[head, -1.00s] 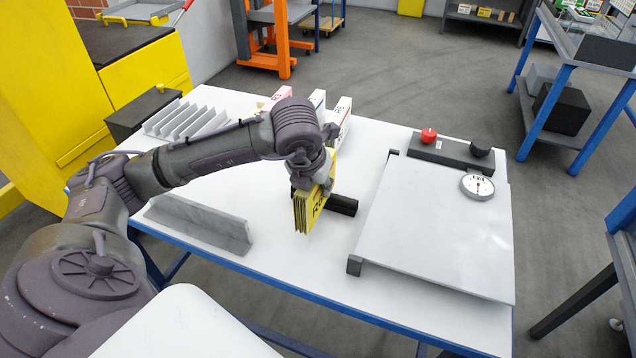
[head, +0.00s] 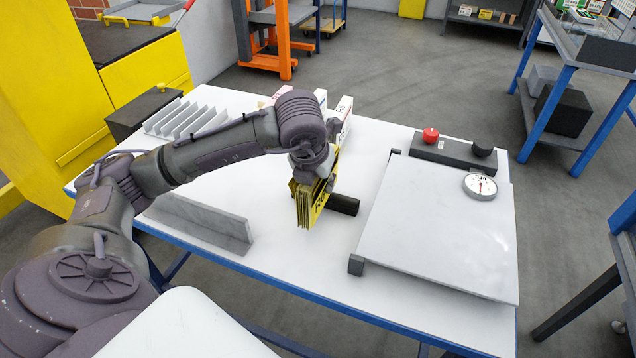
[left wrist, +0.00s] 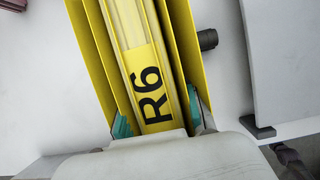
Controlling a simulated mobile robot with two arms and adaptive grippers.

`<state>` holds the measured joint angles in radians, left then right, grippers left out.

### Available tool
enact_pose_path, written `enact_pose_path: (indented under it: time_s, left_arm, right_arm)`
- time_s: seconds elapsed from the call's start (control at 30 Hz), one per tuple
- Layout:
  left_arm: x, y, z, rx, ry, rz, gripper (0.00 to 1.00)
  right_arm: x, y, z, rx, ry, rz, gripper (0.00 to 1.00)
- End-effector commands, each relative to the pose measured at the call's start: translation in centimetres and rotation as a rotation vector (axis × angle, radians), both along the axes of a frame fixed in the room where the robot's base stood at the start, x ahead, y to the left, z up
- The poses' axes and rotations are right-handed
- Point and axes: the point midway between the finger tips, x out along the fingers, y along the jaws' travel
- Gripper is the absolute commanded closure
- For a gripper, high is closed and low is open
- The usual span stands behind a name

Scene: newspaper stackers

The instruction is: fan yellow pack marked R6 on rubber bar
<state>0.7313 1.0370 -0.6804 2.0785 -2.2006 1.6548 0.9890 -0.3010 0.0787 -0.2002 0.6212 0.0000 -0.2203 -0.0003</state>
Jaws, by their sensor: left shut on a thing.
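The yellow pack marked R6 (head: 310,204) is in my left gripper (head: 318,178) above the white table. In the left wrist view the R6 label (left wrist: 152,92) faces the camera, and yellow sheets stand apart on both sides of the label. Teal finger pads (left wrist: 122,126) of my left gripper press on the pack from either side. The black rubber bar (head: 343,204) lies on the table right behind the pack. Its end shows in the left wrist view (left wrist: 208,39). I cannot tell whether the pack touches the bar. My right gripper is not in view.
A white sloped board (head: 440,220) with a dial gauge (head: 480,186) stands to the right. A grey angled rail (head: 200,222) lies at the left front, and a grey slotted rack (head: 185,118) stands behind it. Other packs (head: 343,112) stand at the back of the table.

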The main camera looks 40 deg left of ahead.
Motion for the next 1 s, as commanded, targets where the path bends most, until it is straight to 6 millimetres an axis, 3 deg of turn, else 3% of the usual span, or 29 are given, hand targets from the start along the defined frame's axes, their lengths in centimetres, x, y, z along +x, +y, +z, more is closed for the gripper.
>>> enact_pose_path:
  time_s: [1.0]
  left_arm:
    - [2.6,0.6,0.1,-0.001,-0.004,0.0,1.0]
  right_arm:
    - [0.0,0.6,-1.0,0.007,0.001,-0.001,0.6]
